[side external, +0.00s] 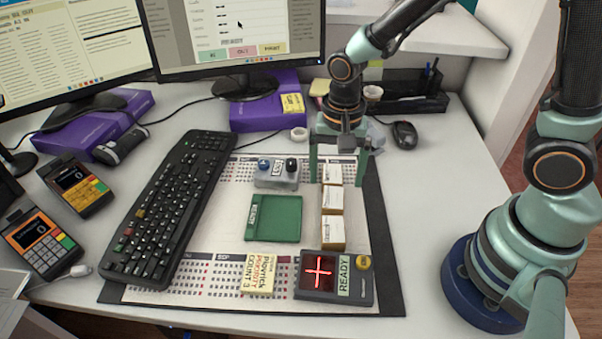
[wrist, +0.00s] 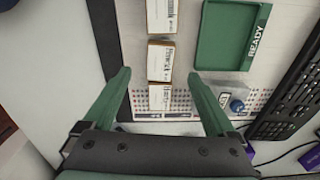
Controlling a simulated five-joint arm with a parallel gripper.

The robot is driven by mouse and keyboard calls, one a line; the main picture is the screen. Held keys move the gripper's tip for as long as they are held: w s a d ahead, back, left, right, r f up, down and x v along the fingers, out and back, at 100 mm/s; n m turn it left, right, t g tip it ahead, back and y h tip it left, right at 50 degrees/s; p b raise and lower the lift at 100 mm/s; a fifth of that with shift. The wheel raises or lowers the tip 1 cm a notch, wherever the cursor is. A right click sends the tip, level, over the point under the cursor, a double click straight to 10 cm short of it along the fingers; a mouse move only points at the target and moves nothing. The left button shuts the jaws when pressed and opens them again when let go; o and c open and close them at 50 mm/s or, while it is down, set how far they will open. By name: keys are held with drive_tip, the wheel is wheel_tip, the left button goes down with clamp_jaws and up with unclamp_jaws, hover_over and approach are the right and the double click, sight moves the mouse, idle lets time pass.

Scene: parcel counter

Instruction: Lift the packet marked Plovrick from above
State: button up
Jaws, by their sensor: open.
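Three small white packets with brown sides lie in a column on the desk mat: far (side external: 332,173), middle (side external: 332,200) and near (side external: 331,233). In the wrist view the far one (wrist: 161,98) is closest to my gripper, then the middle one (wrist: 161,61) and the near one (wrist: 162,15). Their print is too small to tell which is marked Plovrick. My gripper (side external: 338,180) is open and empty at the far end of the column. In the wrist view its fingers (wrist: 160,75) are on either side of the column, apart from the packets.
A green tray marked READY (side external: 273,218) lies left of the packets. A grey box with knobs (side external: 277,172) is behind it. A yellow card (side external: 259,274) and a device with a red cross (side external: 334,278) lie in front. The keyboard (side external: 170,210) is left; bare mat lies right.

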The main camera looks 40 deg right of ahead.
sight(333, 198)
drive_tip(key=shift+f, duration=2.95)
clamp_jaws()
drive_tip(key=shift+r, duration=0.2)
